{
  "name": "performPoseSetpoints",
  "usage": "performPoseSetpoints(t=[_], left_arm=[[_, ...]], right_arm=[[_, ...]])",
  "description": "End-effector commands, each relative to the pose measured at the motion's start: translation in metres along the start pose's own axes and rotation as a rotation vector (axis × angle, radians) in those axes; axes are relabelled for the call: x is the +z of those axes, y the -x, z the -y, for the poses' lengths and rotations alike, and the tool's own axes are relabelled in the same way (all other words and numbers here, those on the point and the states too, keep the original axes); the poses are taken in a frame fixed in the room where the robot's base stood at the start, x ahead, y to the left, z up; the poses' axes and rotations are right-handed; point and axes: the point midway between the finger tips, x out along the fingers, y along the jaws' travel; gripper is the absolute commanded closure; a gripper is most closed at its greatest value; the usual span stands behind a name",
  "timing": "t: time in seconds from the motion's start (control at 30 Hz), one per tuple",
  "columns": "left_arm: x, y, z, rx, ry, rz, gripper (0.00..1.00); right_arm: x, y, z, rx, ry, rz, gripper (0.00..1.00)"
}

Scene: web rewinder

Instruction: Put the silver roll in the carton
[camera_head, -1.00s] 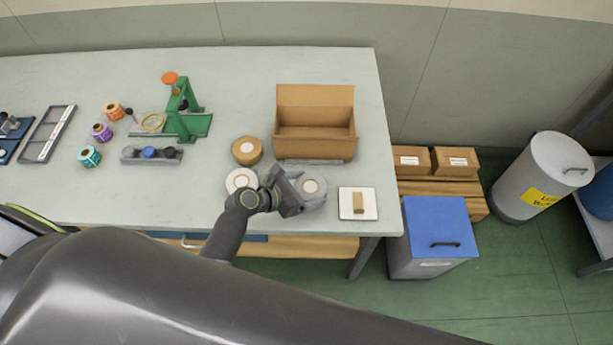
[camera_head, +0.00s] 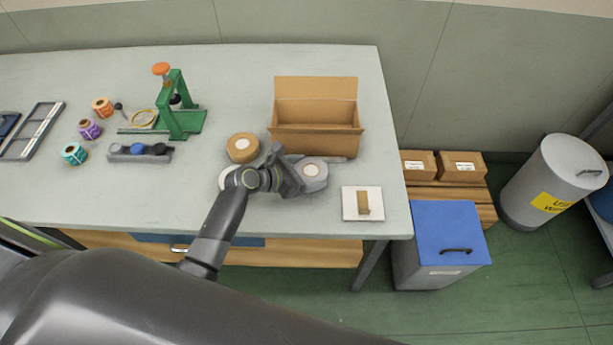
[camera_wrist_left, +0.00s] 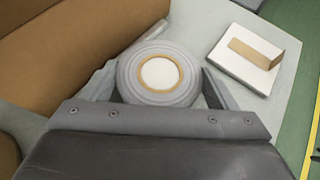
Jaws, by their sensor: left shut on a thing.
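The silver roll (camera_head: 314,172), grey with a pale core, is gripped by my left gripper (camera_head: 304,171). In the left wrist view the roll (camera_wrist_left: 157,74) sits between the two fingers of the left gripper (camera_wrist_left: 160,88), its round face towards the camera. The open brown carton (camera_head: 316,139) stands just behind the roll, its back flap upright. The carton wall (camera_wrist_left: 75,50) fills the upper left of the wrist view. The roll is outside the carton, on its near side. My right gripper is not in view.
A tan roll (camera_head: 242,148) and a partly hidden white roll (camera_head: 226,176) are left of the gripper. A white tile with a small brown block (camera_head: 363,203) lies to the right. A grey strip (camera_head: 336,159) lies before the carton. A green stand (camera_head: 178,110) is farther left.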

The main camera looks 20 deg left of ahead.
Motion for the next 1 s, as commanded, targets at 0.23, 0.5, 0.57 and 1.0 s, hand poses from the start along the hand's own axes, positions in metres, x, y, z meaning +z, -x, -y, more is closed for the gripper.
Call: performPoseSetpoints(t=[0.23, 0.5, 0.57, 1.0], left_arm=[[0.001, 0.0, 0.0, 0.0, -0.001, 0.002, 0.47], [-0.002, -0.001, 0.0, 0.0, 0.0, 0.0, 0.02], [-0.002, -0.001, 0.0, 0.0, 0.0, 0.0, 0.0], [0.0, 0.023, -0.001, 0.002, -0.001, 0.0, 0.0]], right_arm=[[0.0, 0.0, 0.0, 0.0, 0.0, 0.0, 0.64], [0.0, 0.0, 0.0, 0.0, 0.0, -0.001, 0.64], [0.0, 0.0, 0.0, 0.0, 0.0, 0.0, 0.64], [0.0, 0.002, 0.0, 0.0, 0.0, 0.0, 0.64]])
